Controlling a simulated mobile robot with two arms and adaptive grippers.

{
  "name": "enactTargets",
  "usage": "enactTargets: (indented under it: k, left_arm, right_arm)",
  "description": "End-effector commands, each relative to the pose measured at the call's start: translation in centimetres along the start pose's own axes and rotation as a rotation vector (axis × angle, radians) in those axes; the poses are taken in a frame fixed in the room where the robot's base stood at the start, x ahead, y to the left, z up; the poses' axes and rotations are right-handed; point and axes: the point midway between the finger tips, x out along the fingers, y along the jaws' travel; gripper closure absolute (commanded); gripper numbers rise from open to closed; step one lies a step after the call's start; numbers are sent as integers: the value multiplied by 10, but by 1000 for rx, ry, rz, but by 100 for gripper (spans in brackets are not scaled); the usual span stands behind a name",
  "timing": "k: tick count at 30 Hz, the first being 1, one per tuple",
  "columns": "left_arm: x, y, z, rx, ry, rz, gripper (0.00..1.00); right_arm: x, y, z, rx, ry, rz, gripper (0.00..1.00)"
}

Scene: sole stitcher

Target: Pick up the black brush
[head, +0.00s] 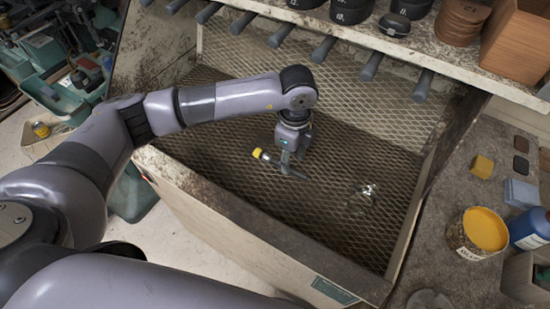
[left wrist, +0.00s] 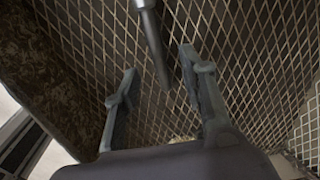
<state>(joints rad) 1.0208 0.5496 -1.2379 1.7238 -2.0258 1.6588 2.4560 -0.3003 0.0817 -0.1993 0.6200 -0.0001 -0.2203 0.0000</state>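A slim dark brush (head: 295,173) with a yellow end (head: 257,153) lies at a slant over the mesh floor of the booth. My left gripper (head: 286,166) points down at it, its fingers overlapping the brush's middle in the head view. In the left wrist view both fingers (left wrist: 160,75) stand apart. A dark rod with a metallic band (left wrist: 155,45), likely the brush, reaches between the fingertips. I cannot tell whether the fingers touch it. My right gripper is not in view.
The booth's mesh floor (head: 330,213) has a shiny clear object (head: 362,197) at right. Its front wall (head: 230,220) is raised. Dark pegs (head: 323,48) stick out under a shelf of black tins (head: 350,10). A yellow-topped tin (head: 484,230) and blue bottle (head: 530,230) stand on the right bench.

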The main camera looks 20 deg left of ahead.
Motion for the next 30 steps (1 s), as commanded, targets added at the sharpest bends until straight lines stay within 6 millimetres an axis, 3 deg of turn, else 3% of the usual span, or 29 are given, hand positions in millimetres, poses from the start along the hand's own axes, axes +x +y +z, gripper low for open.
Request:
enactTargets:
  k: [2, 7, 15, 30]
  left_arm:
    - [9, 2, -2, 0, -1, 5, 62]
    - [32, 1, -2, 0, 0, 3, 62]
    - [36, 1, -2, 1, 0, 1, 62]
    - [36, 1, -2, 1, 0, 1, 94]
  right_arm:
    - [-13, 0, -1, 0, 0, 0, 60]
    - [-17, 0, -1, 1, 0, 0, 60]
    - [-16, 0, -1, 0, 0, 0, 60]
    - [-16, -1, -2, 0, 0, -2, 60]
